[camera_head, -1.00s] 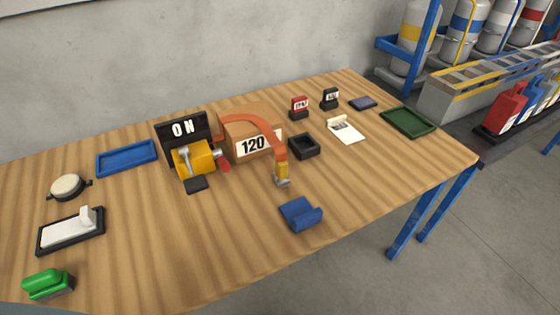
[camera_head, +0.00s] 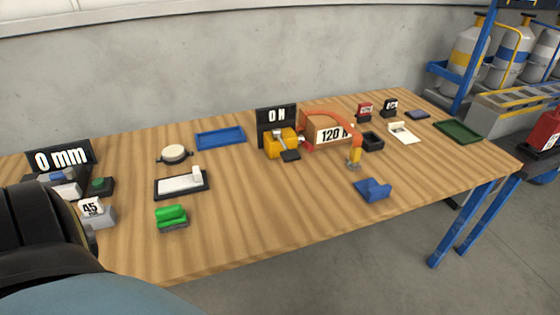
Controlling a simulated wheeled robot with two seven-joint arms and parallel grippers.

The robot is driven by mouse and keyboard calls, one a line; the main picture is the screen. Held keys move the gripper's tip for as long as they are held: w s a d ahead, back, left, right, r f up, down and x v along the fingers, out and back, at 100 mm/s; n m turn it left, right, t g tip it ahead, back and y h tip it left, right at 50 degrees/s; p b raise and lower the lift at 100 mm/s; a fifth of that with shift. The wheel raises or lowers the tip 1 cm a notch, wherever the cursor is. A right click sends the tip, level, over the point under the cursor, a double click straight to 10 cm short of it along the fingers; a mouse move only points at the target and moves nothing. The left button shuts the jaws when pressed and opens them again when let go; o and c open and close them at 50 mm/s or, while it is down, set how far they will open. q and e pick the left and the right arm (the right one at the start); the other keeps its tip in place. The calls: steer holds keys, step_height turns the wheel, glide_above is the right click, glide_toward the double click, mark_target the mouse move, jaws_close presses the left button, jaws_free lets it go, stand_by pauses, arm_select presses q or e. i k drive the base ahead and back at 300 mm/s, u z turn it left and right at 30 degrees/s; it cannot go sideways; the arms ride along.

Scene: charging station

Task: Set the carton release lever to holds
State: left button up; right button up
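A brown carton (camera_head: 313,128) with a "120 N" label stands toward the back of the wooden table. An orange curved hose (camera_head: 345,124) arches over it to a yellow and metal end piece (camera_head: 354,157). Left of the carton is a yellow device (camera_head: 279,144) with a grey handle and a black sign (camera_head: 276,115) reading "0 N". A black-framed white plate (camera_head: 179,184) with an upright white tab lies left of middle. I cannot tell which part is the carton release lever. Neither of my grippers shows; a dark link of mine fills the lower left.
A "0 mm" display (camera_head: 62,157), a grey block (camera_head: 97,213) marked 45 and a green block (camera_head: 172,217) are on the left. A blue tray (camera_head: 220,138) lies at the back, a blue cradle (camera_head: 373,190) in front right. The front middle of the table is clear.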

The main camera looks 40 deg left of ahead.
mark_target(307, 146)
steer(key=k, duration=0.35)
steer(key=u, duration=0.9)
